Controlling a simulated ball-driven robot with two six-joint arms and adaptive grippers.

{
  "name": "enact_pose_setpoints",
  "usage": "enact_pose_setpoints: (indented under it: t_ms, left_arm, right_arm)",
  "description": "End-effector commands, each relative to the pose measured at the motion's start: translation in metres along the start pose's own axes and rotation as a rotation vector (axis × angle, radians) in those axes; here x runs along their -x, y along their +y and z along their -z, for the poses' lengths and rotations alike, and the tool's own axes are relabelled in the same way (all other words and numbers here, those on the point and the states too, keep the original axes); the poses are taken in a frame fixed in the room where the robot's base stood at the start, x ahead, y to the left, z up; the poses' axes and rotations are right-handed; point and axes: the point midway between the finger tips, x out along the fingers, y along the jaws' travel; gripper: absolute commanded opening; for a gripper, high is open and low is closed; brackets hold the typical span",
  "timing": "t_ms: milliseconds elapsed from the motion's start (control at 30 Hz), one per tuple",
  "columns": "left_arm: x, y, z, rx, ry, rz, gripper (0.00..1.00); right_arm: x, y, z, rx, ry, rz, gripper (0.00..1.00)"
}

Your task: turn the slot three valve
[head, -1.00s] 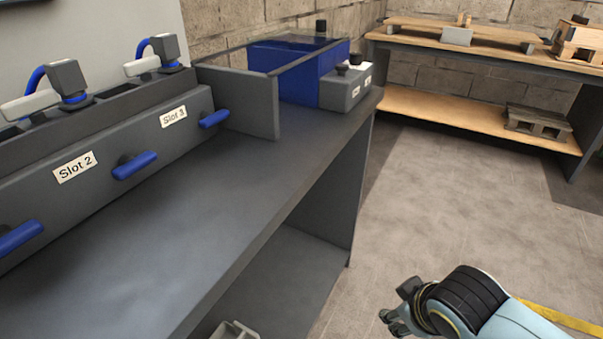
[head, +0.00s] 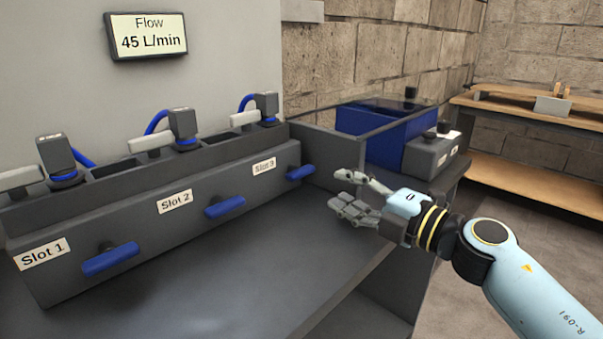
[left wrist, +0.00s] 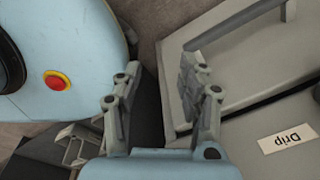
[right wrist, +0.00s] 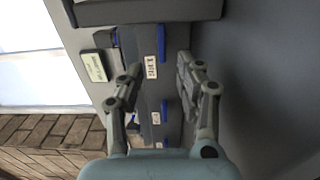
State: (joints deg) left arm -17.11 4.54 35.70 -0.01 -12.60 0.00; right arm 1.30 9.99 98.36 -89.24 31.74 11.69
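The slot three valve has a blue bar handle (head: 301,172) on the front of the dark grey manifold, right of the Slot 3 label (head: 264,166). The handle lies nearly level, slightly tilted. My right gripper (head: 338,188) is open and empty, above the bench and a short gap right of the handle, fingers pointing at it. In the right wrist view the handle (right wrist: 161,43) shows between and beyond the open fingers. My left gripper (left wrist: 156,72) is open and empty near a grey panel with a Drip label (left wrist: 286,138); it is outside the head view.
Blue handles of slot 2 (head: 225,206) and slot 1 (head: 109,260) sit further left on the manifold. A grey side panel (head: 340,160) stands just behind the slot three handle. A flow display (head: 147,36) reads 45 L/min. The bench top (head: 250,270) is clear in front.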

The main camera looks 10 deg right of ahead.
Motion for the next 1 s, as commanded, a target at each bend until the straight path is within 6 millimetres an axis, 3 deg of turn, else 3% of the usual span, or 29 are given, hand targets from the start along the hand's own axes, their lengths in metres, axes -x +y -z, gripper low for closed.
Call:
enact_pose_setpoints:
  t_ms: [600, 1000]
  left_arm:
    - [-0.015, 0.001, -0.008, -0.001, -0.012, 0.000, 0.40]
    - [-0.016, 0.001, -0.009, -0.001, -0.014, 0.000, 0.40]
  right_arm:
    - [-0.099, -0.004, 0.004, 0.007, 0.015, 0.009, 0.36]
    - [-0.107, -0.003, 0.004, 0.008, 0.014, 0.010, 0.36]
